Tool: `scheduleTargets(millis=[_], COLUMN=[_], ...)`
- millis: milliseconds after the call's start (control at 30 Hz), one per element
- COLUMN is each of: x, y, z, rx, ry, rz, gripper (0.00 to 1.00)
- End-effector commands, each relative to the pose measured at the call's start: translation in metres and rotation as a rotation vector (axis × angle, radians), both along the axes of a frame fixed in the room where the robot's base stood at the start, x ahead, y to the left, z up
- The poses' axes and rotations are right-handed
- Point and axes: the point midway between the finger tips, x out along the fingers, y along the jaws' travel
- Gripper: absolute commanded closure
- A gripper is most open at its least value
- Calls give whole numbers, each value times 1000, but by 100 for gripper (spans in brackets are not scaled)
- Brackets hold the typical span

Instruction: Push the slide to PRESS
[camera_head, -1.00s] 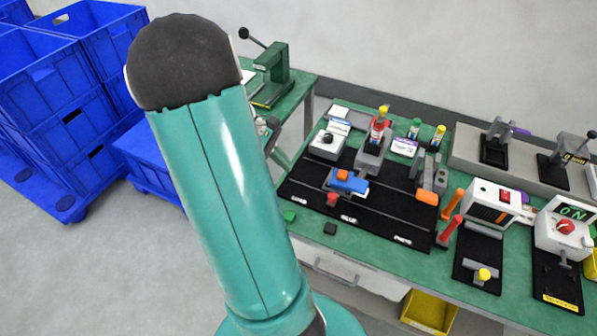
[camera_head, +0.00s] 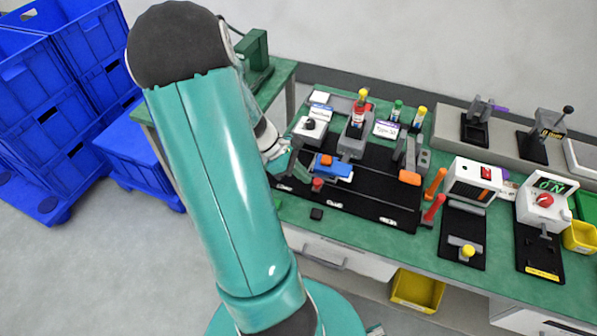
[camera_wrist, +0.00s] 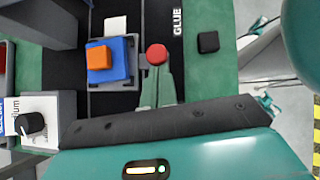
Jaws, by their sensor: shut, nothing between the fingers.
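The slide is a grey carriage carrying a blue block (camera_head: 338,172) with an orange piece on top. It sits on the black track board (camera_head: 363,206), between the left label and the middle label, which reads GLUE in the wrist view (camera_wrist: 178,21). The slide's red knob (camera_head: 317,184) stands at its front edge. My gripper (camera_head: 292,168) is shut and empty, low at the left side of the slide. In the wrist view my gripper (camera_wrist: 157,72) has its tips close by the red knob (camera_wrist: 156,54); I cannot tell whether they touch. The right-hand label (camera_head: 388,221) is too small to read surely.
A white box with a black dial (camera_head: 310,127) stands behind the slide. A small black cube (camera_head: 316,214) lies at the front. A grey clamp with an orange handle (camera_head: 410,177) and red and orange levers (camera_head: 433,208) stand to the right. The track right of the slide looks clear.

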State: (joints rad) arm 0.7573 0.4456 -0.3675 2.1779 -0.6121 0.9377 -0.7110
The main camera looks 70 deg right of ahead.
Motion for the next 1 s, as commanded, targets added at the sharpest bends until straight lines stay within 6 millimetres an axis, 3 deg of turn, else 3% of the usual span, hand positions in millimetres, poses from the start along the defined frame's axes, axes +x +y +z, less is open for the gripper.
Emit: scheduleTargets(millis=[267,500,633,1000], x=[-11,-65,-84,-88], y=[1,6,8,9], z=[0,0,0,0], rx=[1,0,1,2], ry=[2,2,1,1], rz=[-2,-4,-1,1], gripper=[100,100,100,100])
